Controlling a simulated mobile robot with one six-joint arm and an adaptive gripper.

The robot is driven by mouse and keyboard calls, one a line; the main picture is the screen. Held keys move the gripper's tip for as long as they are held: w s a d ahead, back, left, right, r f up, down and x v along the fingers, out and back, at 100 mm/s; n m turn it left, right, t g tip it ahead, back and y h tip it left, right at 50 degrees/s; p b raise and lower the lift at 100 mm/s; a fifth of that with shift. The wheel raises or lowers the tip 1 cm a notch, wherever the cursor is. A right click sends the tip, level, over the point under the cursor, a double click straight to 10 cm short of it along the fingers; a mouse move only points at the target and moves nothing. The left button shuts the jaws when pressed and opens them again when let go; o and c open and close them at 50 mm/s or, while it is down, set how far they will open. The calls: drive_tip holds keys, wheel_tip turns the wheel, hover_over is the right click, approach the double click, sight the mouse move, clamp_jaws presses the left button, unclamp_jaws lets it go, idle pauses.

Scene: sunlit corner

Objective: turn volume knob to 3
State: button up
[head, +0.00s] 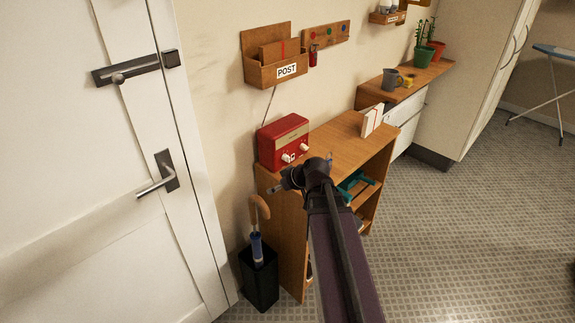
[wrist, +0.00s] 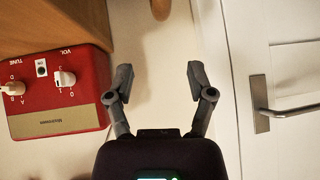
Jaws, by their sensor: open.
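A red radio (head: 283,136) stands on the wooden shelf unit in the head view. It fills the left of the wrist view (wrist: 60,105), where it appears upside down. Its white volume knob (wrist: 65,79) lies under the VOL label, with small marks around it; its exact setting is too small to read. The TUNE knob (wrist: 15,88) is at the left edge of that view. My gripper (wrist: 160,80) is open and empty, its fingers apart and to the right of the radio, not touching the knob. In the head view my arm's end is in front of the radio.
The wooden shelf unit (head: 336,136) carries a white box (head: 372,119) right of the radio. An umbrella (head: 257,235) stands in a black holder (head: 260,280) at left, near the white door (head: 80,170). A POST box (head: 275,68) hangs above.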

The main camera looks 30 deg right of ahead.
sight(289, 159)
drive_tip(key=w+d+r+t+h+b, duration=0.1)
drive_tip(key=d+t, duration=0.4)
drive_tip(key=d, duration=0.8)
drive_tip(key=shift+w+d+r+n+t+h+b, duration=0.35)
drive_tip(key=shift+w+r+h+b, duration=0.1)
drive_tip(key=shift+r+b, duration=0.4)
drive_tip(key=shift+w, duration=0.15)
drive_tip(key=b+x, duration=0.5)
drive_tip(key=x, duration=0.8)
drive_tip(key=shift+w+a+f, duration=0.15)
drive_tip(key=shift+w+a, duration=0.05)
clamp_jaws()
